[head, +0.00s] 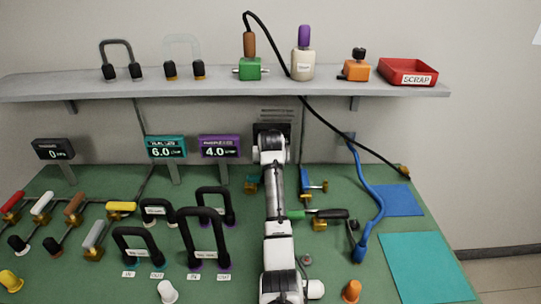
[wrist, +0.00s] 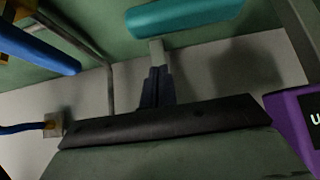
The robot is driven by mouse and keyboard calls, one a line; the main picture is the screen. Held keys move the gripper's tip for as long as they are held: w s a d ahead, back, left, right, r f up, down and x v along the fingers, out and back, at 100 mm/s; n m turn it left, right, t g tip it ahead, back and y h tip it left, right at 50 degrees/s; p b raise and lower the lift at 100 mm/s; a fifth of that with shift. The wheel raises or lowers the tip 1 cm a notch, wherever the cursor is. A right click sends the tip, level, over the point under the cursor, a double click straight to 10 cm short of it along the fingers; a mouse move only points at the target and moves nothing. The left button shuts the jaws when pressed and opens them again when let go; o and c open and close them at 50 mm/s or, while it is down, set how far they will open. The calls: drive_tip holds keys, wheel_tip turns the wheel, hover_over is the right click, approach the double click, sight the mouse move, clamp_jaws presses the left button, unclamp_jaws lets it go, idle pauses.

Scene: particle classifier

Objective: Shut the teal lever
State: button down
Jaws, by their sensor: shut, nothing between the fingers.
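The teal lever (wrist: 185,17) shows in the wrist view as a thick rounded teal handle at the top, with a pale stem below it. In the head view only a small teal and brass part (head: 251,185) shows left of my arm, and my arm hides the rest. My gripper (wrist: 157,75) has its dark fingers together and empty, pointing at the stem just below the handle. I cannot tell whether the fingertips touch it. The fingers are hidden in the head view.
The purple display (head: 219,147) and black hoses (head: 203,237) stand left. The shelf (head: 225,84) runs behind. A teal mat (head: 430,267) is clear.

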drive_tip(key=shift+x, duration=1.1)
drive_tip(key=shift+s+r+p, duration=0.1)
drive_tip(key=shift+s+p, duration=0.75)
drive_tip(key=shift+s, duration=0.1)
drive_tip(key=shift+s+p, duration=0.55)
drive_tip(key=shift+s, duration=0.55)
drive_tip(key=shift+w+a+b, duration=0.1)
drive_tip(key=shift+b, duration=0.35)
